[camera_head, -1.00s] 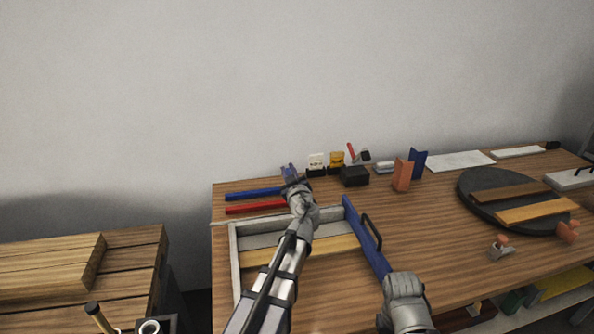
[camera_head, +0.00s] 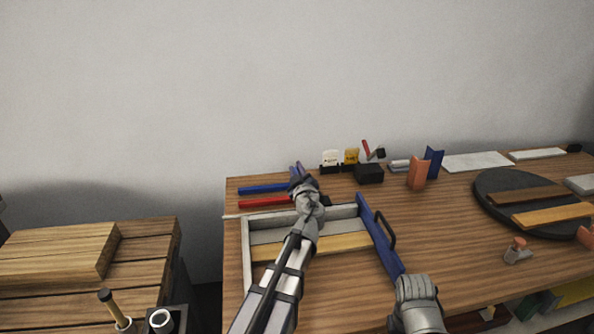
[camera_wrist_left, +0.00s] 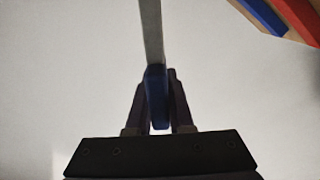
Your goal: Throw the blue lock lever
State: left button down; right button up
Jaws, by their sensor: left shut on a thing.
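The blue lock lever shows in the left wrist view as a grey bar with a blue end (camera_wrist_left: 156,88), between the two fingers. My left gripper (camera_wrist_left: 157,112) is shut on that blue end. In the head view my left gripper (camera_head: 301,178) is at the back edge of the bench, above the grey frame, and it and its wrist mostly hide the lever. A grey link of my right arm stands at the lower right of the frame, but no right gripper fingers show.
A grey frame (camera_head: 246,262) holds grey and yellow strips. Its right side is a blue bar (camera_head: 383,243) with a black handle. Blue (camera_head: 263,188) and red (camera_head: 264,202) bars lie left of my gripper. A black box (camera_head: 369,174) stands to the right, and a dark round plate (camera_head: 490,200) farther right.

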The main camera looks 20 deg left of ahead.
pick_arm(q)
jog(key=c, duration=0.8)
grip_release()
jog(key=shift+s, duration=0.1)
jog(key=v, duration=0.7)
jog(key=shift+s+d, duration=0.15)
jog(key=shift+s, duration=0.15)
